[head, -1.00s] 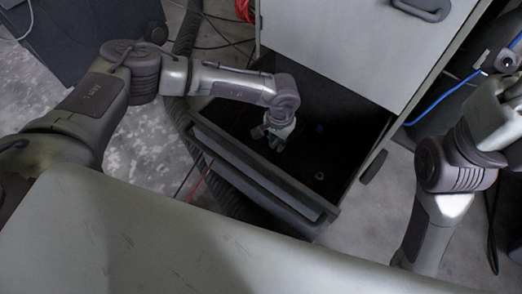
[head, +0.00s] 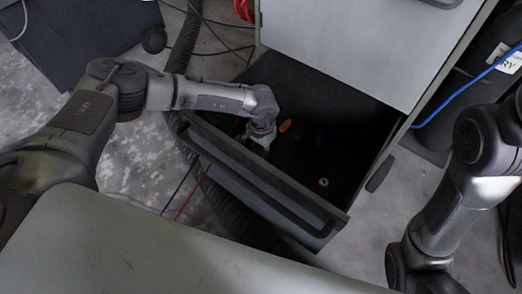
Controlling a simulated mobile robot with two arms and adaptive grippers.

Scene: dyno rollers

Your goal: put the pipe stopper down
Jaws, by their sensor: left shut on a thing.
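My left gripper (head: 257,146) is low inside the open dark drawer, close behind its front wall near the left end. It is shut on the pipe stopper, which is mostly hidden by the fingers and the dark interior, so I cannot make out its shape. I cannot tell whether the stopper touches the drawer floor. The drawer (head: 262,180) is pulled out from the grey cabinet. My right arm is at the right edge, and its gripper is not in view.
In the drawer, an orange item (head: 285,125) lies just right of my gripper, with a faint blue item (head: 319,133) farther right. A small red item with a pale top (head: 321,185) is near the front right. The cabinet front (head: 345,45) rises behind the drawer.

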